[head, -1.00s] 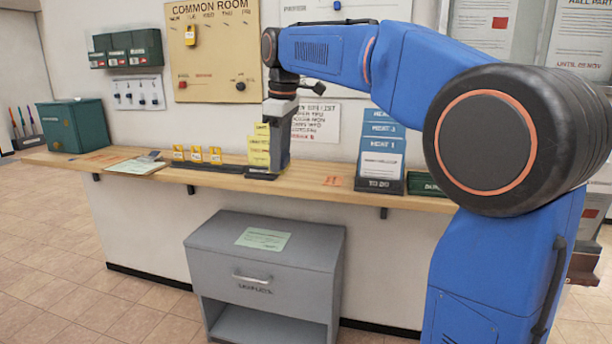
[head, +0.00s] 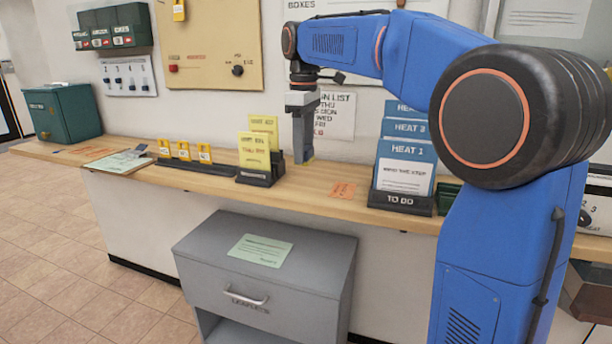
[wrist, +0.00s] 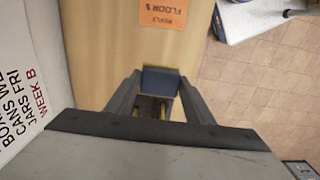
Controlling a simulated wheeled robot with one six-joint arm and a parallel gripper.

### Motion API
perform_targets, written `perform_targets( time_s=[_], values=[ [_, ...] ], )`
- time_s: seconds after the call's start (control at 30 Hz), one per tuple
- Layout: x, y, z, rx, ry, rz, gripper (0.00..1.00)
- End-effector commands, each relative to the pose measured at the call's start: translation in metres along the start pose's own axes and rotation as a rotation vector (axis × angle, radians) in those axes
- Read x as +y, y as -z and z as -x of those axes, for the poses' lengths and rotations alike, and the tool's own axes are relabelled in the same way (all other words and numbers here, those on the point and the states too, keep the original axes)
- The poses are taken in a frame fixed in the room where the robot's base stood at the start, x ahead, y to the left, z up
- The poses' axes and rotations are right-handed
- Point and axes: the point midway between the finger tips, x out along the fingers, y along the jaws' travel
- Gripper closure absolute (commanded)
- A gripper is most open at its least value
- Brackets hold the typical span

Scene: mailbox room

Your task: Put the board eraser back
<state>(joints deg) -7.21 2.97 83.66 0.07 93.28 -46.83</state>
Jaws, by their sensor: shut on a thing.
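My gripper (head: 304,158) hangs pointing down over the wooden shelf, just right of the yellow card holder. In the wrist view its fingers are shut on a small dark blue-grey block with a yellow edge (wrist: 160,82), which appears to be the board eraser. In the head view the block is mostly hidden by the fingers, and I cannot tell whether it touches the shelf. A whiteboard (head: 297,18) is on the wall above, partly cut off and partly behind my arm.
The yellow card holder (head: 258,180) stands close left of my gripper. The blue TO DO rack (head: 400,200) stands to the right. An orange slip (head: 342,190) lies on open shelf between them; it also shows in the wrist view (wrist: 163,12). A grey drawer cabinet (head: 265,270) stands below.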

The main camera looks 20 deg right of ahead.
Motion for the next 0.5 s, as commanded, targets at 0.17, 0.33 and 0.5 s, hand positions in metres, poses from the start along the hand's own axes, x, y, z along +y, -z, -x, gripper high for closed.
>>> perform_targets(
  time_s=[0.17, 0.33, 0.5],
  values=[
    [0.000, 0.000, -0.023, -0.001, 0.001, 0.000, 0.77],
    [0.000, 0.000, -0.033, 0.000, 0.000, 0.000, 0.77],
    [0.000, 0.000, -0.053, -0.001, 0.001, 0.000, 0.77]
  ],
)
